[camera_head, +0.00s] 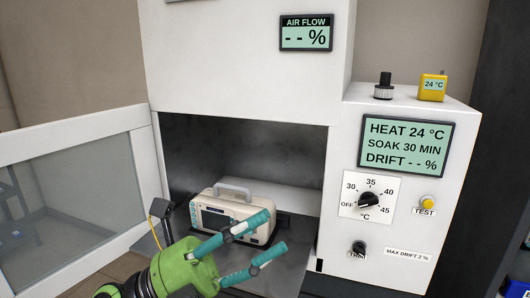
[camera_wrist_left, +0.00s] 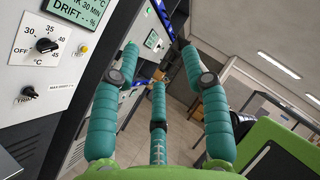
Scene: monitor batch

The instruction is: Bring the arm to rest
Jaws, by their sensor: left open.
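My left gripper (camera_head: 262,240), green with teal fingers, is in front of the open chamber of a white cabinet in the head view. Its fingers are spread and nothing is between them. In the left wrist view the fingers (camera_wrist_left: 158,75) are apart and empty, with the cabinet's panel to the left. A beige monitor (camera_head: 236,213) with a carry handle stands inside the chamber, behind the gripper. The fingers hide part of its front. My right gripper is in neither view.
The chamber's glazed door (camera_head: 70,200) stands open at left. The panel at right has a temperature dial (camera_head: 368,199), a yellow test button (camera_head: 428,201) and a display (camera_head: 406,144).

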